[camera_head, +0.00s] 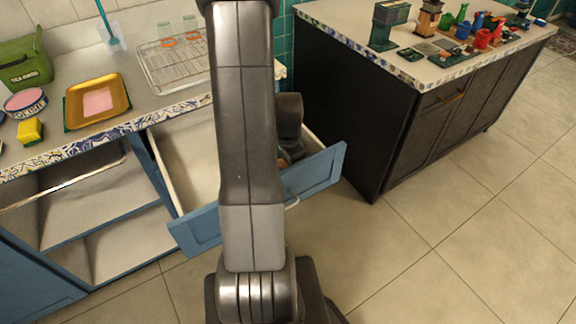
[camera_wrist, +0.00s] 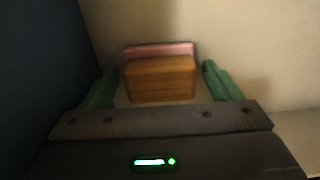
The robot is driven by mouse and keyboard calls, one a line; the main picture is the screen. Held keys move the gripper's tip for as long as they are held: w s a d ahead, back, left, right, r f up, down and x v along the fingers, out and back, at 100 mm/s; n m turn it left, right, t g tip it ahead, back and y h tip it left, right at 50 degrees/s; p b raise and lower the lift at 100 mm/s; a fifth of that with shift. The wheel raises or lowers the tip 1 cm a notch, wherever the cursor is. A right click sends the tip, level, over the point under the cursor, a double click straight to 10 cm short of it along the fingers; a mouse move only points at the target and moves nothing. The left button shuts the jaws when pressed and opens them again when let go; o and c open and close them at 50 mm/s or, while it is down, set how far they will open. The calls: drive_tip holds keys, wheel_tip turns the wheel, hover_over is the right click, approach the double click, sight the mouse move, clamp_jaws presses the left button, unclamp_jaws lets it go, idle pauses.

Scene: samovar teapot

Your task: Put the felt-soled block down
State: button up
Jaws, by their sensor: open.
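The felt-soled block (camera_wrist: 160,82) is a wooden block with a pink felt layer along its far side in the wrist view. It lies on the pale drawer floor. My gripper (camera_wrist: 161,72) has its two green fingers open, one on each side of the block, with a visible gap at each side. In the head view, my arm hides most of the gripper and the block. The open blue drawer (camera_head: 318,172) has my gripper reaching into its right part.
The drawer's left part looks empty. Above it, the counter holds a wire rack (camera_head: 172,68) with glasses, a gold tray (camera_head: 97,101) with a pink pad, a yellow sponge (camera_head: 30,131) and a green box (camera_head: 25,65). A dark island (camera_head: 400,120) stands right.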

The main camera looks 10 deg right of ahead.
wheel_tip(320, 180, up, 12)
drive_tip(key=p, duration=0.1)
idle(0.5)
wheel_tip(320, 180, down, 12)
drive_tip(key=shift+f+b, duration=0.2)
drive_tip(key=shift+b, duration=0.6)
drive_tip(key=shift+r+p, duration=0.4)
drive_tip(key=shift+r, duration=1.45)
